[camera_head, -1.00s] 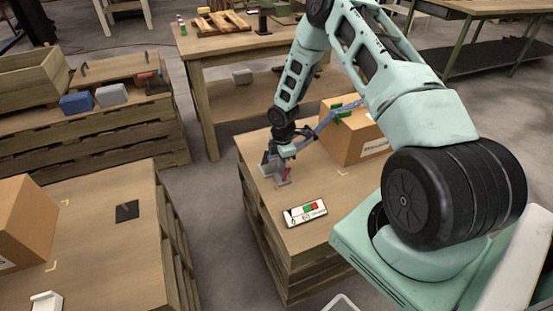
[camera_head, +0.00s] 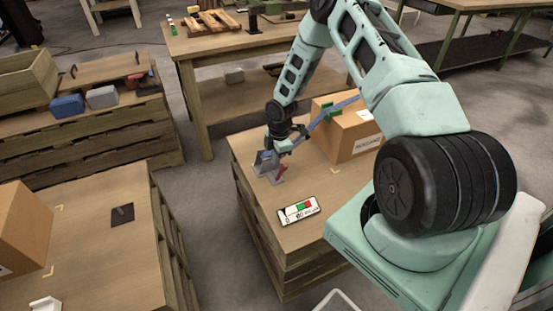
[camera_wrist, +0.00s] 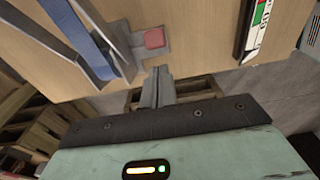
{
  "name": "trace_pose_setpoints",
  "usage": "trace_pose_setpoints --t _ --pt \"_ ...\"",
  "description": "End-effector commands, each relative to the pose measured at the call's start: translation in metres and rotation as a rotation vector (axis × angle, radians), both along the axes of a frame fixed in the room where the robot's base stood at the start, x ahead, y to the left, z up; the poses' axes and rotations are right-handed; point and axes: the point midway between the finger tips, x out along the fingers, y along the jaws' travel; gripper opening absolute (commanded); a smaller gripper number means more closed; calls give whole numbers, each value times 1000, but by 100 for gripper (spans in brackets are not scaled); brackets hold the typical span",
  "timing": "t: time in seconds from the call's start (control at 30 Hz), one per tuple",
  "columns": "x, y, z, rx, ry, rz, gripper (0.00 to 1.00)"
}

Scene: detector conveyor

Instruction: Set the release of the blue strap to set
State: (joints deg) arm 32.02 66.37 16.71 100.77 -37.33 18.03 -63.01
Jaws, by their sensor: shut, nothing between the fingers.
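The blue strap (camera_head: 326,118) runs from a grey metal fitting (camera_head: 266,163) on the middle crate top up to a cardboard box. In the wrist view the strap (camera_wrist: 82,35) enters the grey fitting (camera_wrist: 119,38), and a red-tipped release part (camera_wrist: 154,38) sits at its side. The release's red part (camera_head: 282,171) also shows in the head view. My gripper (camera_head: 290,148) is just above and behind the fitting. In the wrist view its fingers (camera_wrist: 157,82) are together and empty, apart from the red part.
A white card with green and red fields (camera_head: 299,210) lies near the crate's front edge; it shows in the wrist view too (camera_wrist: 258,28). The crate top between is clear.

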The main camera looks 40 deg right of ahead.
Motion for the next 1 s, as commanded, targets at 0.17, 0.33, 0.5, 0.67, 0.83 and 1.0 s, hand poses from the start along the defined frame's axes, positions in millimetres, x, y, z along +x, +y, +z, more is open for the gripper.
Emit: trace_pose_setpoints --t 0.17,0.33,0.5,0.67,0.83,1.0 --pt "1 2 1 0 0 1 0" --pt "7 17 10 0 -1 3 0" --pt "13 29 33 -2 -3 -6 0" --pt "10 23 68 -1 -3 -5 0" --pt "8 18 97 -1 -3 -4 0" --pt "8 15 112 0 -2 -4 0"
